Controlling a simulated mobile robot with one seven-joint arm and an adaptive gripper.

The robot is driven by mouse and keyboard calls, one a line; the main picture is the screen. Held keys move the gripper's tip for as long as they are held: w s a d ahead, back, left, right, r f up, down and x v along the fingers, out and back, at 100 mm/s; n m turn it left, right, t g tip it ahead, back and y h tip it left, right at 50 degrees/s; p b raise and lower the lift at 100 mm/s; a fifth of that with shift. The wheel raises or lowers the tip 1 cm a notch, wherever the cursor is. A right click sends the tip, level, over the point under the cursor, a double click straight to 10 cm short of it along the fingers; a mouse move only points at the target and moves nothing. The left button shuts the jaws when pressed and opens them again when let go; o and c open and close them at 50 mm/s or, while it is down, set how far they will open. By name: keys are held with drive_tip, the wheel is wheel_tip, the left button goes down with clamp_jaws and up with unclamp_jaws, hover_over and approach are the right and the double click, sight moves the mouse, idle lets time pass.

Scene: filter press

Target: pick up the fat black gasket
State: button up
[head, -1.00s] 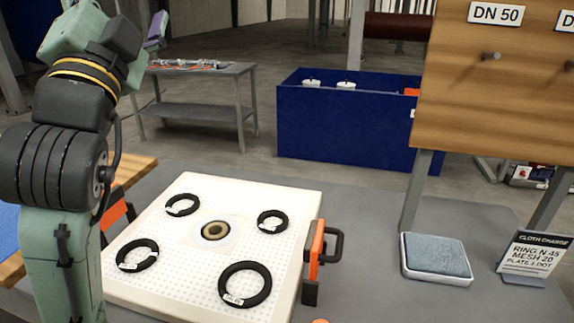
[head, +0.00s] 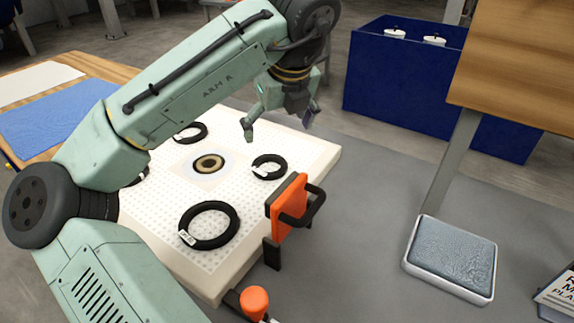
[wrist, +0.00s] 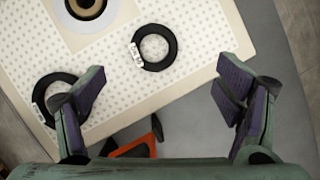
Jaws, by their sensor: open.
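Several black ring gaskets with white tags lie flat on a white perforated plate (head: 310,158). A small one (head: 283,170) near the right corner has a thick band for its size; it also shows in the wrist view (wrist: 173,48). A larger ring (head: 235,226) lies nearer the front; in the wrist view it (wrist: 37,101) is partly hidden by a finger. Another (head: 204,131) lies at the back and one (head: 137,181) is mostly hidden by my arm. Which is fattest is hard to tell. My gripper (head: 278,125) is open and empty above the plate's far right side; its fingers (wrist: 160,78) are wide apart.
An orange clamp (head: 287,205) with a black handle stands at the plate's right edge, near the small ring. A grey pad (head: 452,255) and a wooden board (head: 515,70) are at right, a blue bin (head: 400,90) behind.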

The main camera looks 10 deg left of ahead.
approach(269, 168)
drive_tip(key=shift+w+a+g, duration=0.25)
drive_tip(key=shift+w+g, duration=0.1)
drive_tip(key=shift+g, duration=0.05)
drive_tip(key=shift+d+p+x, duration=0.15)
drive_tip(key=shift+p+x, duration=0.15)
drive_tip(key=shift+x, duration=1.25)
drive_tip(key=shift+d+p+x, duration=0.1)
drive_tip(key=shift+p+x, duration=0.2)
drive_tip(key=shift+x, duration=1.25)
drive_tip(key=shift+c, duration=0.2)
drive_tip(key=c, duration=1.2)
